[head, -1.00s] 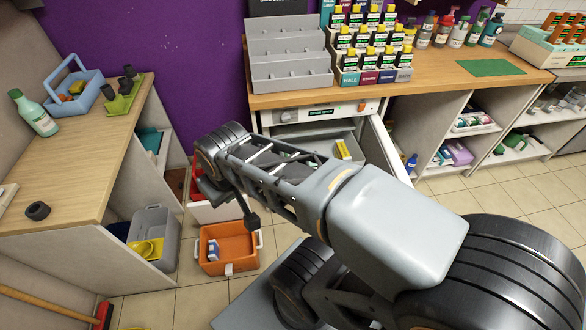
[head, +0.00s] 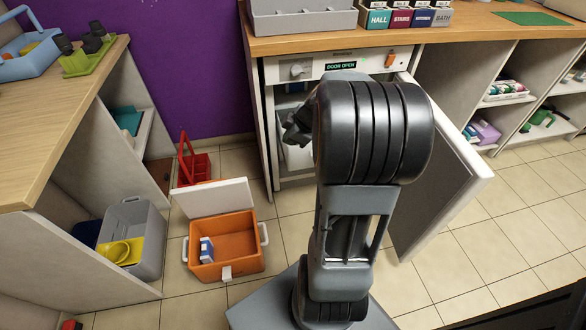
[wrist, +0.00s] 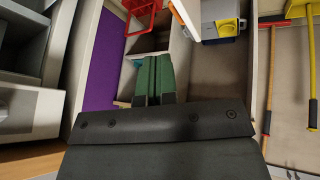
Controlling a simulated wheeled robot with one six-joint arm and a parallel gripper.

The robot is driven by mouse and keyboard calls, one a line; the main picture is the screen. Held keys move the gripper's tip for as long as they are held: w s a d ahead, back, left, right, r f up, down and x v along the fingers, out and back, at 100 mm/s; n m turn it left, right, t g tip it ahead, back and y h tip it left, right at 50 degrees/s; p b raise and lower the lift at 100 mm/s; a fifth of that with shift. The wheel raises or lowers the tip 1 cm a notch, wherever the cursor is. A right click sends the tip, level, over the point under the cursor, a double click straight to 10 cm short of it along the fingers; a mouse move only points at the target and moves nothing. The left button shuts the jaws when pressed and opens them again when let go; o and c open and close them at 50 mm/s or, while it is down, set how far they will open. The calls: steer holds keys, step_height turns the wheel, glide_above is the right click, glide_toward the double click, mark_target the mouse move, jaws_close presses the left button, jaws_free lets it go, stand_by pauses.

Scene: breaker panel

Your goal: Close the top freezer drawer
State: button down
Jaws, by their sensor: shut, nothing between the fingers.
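The freezer (head: 330,66) stands under the counter, with its white door (head: 450,175) swung open to the right and a display reading DOOR OPEN. A pale drawer (head: 297,155) shows in part inside the freezer, behind my arm; most of the interior is hidden, so I cannot tell how far the top drawer sticks out. My gripper (head: 296,128) is in front of the opening on its left side, mostly dark against the drawer. In the wrist view its green-padded fingers (wrist: 154,76) are together and empty. Whether it touches the drawer cannot be told.
An orange cooler box (head: 235,245) with its white lid open sits on the floor at left, near a red caddy (head: 195,165) and a grey bin (head: 140,230). A wooden bench (head: 50,110) stands at left. The tiled floor at right is clear.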

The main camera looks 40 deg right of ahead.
steer(key=d+f+n+t+b, duration=0.1)
steer(key=d+f+n+b, duration=0.1)
steer(key=d+f+b, duration=0.5)
glide_toward(288, 153)
steer(key=s+a+f, duration=0.1)
steer(key=a+f, duration=0.2)
steer(key=f, duration=0.1)
steer(key=w, duration=0.1)
steer(key=w+d, duration=0.1)
steer(key=shift+w+f+n, duration=0.1)
steer(key=shift+w+n, duration=0.2)
steer(key=shift+w+d, duration=0.25)
steer(key=shift+w, duration=0.3)
steer(key=shift+t+h, duration=0.3)
